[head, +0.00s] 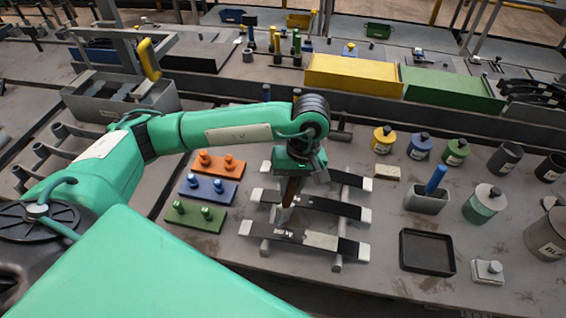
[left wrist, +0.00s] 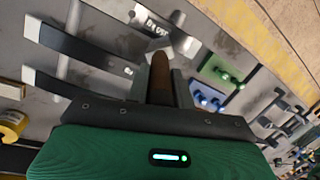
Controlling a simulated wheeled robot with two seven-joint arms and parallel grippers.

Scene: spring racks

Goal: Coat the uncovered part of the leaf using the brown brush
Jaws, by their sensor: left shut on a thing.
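My left gripper (head: 291,178) is shut on the brown brush (head: 289,193), which points down over the rack of leaves. The brush's brown handle also shows between the fingers in the left wrist view (left wrist: 160,80). The pale brush tip is near the front and middle leaves; I cannot tell whether it touches. The front leaf (head: 278,234) is dark with white lettering and has a bare grey stretch (head: 320,240) right of the lettering. The middle leaf (head: 335,206) and the back leaf (head: 343,178) look dark with pale ends. My right gripper is out of view.
Boards with orange (head: 219,165), blue (head: 206,188) and green (head: 194,216) pegs lie left of the rack. To the right are a black tray (head: 427,252), a grey holder (head: 426,200) with a blue-handled brush (head: 436,179), and a green-banded can (head: 484,204).

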